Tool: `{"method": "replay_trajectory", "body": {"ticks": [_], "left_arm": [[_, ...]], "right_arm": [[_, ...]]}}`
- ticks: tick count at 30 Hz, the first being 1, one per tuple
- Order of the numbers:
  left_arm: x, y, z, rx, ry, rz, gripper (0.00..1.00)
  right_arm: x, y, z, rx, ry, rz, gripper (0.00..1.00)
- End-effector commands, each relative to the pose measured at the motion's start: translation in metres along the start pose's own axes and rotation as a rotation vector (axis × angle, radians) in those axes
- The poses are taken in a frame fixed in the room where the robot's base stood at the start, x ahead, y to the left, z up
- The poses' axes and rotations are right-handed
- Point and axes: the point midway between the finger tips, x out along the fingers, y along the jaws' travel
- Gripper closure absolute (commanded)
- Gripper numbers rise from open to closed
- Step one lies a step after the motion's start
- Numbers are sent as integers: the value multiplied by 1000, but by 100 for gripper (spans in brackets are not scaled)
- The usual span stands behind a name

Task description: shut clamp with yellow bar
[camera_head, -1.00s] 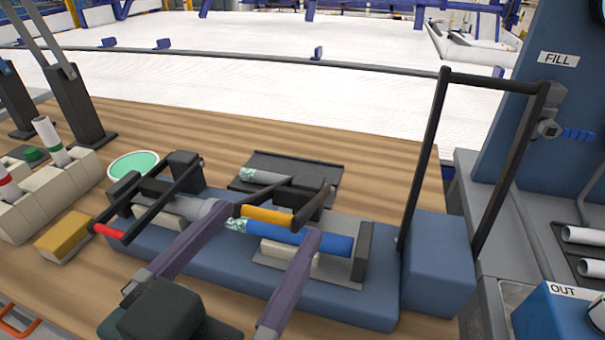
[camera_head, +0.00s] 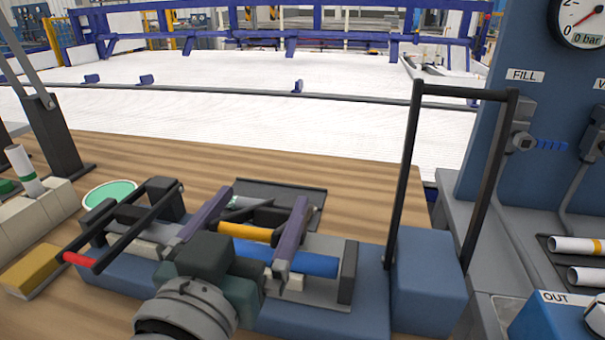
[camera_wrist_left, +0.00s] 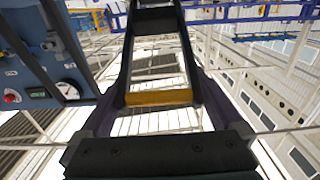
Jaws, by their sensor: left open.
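The yellow bar (camera_head: 245,231) is the crosspiece of a black clamp frame on the blue fixture (camera_head: 367,300). A blue pipe (camera_head: 312,263) lies in the fixture just below it. My left gripper (camera_head: 263,198) is open, with one purple finger on each side of the yellow bar. In the left wrist view the yellow bar (camera_wrist_left: 160,97) lies crosswise between the open fingers, with black side arms running away from it. Whether a finger touches the bar, I cannot tell. The gripper body hides part of the fixture. My right gripper is not in view.
A second clamp with a red bar (camera_head: 79,260) is at the left of the fixture. A tall black hoop (camera_head: 409,170) stands at its right end. A yellow block (camera_head: 32,270) and a green-topped round dish (camera_head: 110,195) are to the left. Open wooden tabletop lies behind.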

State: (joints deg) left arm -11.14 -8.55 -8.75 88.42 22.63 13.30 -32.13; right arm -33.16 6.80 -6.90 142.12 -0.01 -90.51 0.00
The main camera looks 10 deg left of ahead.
Motion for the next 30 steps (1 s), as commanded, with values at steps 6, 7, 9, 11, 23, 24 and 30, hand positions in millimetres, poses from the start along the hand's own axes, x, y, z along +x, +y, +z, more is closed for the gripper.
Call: {"method": "replay_trajectory", "body": {"ticks": [6,7,9,11,23,24,30], "left_arm": [[1,0,0,0,0,0,0],[1,0,0,0,0,0,0],[1,0,0,0,0,0,8],[1,0,0,0,0,0,15],[0,0,0,0,1,0,60],[0,0,0,0,1,0,64],[0,0,0,0,1,-1,87]], "right_arm": [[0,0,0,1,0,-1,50],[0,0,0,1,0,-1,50],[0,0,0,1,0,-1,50],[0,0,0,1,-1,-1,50],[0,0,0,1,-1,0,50],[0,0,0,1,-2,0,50],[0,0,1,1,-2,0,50]]}}
